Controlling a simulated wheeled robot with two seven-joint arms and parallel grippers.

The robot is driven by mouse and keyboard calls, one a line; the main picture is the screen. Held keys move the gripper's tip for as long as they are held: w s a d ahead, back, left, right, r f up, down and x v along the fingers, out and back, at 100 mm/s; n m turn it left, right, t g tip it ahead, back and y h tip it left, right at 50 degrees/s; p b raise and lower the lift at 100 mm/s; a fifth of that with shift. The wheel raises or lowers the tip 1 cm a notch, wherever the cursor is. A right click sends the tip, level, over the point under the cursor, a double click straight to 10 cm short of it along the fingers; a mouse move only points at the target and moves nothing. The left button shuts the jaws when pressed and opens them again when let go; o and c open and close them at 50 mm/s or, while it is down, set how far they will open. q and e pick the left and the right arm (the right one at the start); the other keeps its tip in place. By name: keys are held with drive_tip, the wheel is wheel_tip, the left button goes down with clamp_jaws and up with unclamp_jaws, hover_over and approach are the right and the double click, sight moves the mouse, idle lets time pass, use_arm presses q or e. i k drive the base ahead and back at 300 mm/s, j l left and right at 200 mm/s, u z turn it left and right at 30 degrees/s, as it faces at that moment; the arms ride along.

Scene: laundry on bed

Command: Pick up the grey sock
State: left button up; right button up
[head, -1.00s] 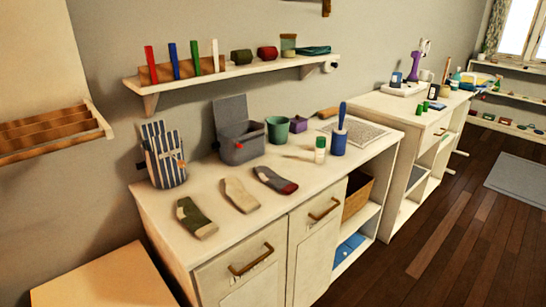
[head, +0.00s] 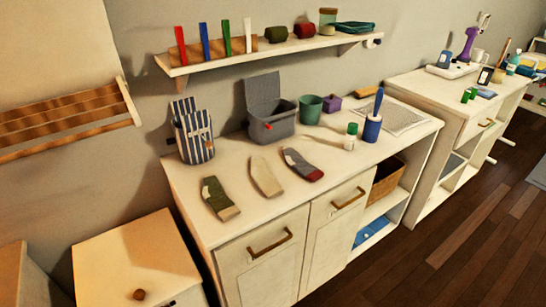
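Three socks lie apart in a row on the white cabinet top in the head view. The grey sock (head: 300,161) is the right one, grey with a dark red end and a pale patch. A beige sock (head: 266,177) lies in the middle. A dark green sock (head: 217,195) with a pale end lies on the left. Neither of my grippers is in view.
Behind the socks stand a striped holder (head: 194,138), an open grey box (head: 272,123), a green cup (head: 310,109) and a blue container (head: 372,127). A wall shelf (head: 285,48) hangs above. The cabinet's front strip (head: 270,215) is clear.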

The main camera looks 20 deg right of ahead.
sight(295, 159)
drive_tip(key=i+l+u, duration=0.25)
drive_tip(key=l, duration=0.45)
drive_tip(key=l+u, duration=0.25)
drive_tip(key=l, duration=0.45)
drive_tip(key=i+l+u, duration=0.2)
drive_tip(key=l, duration=0.55)
drive_tip(key=k, duration=0.1)
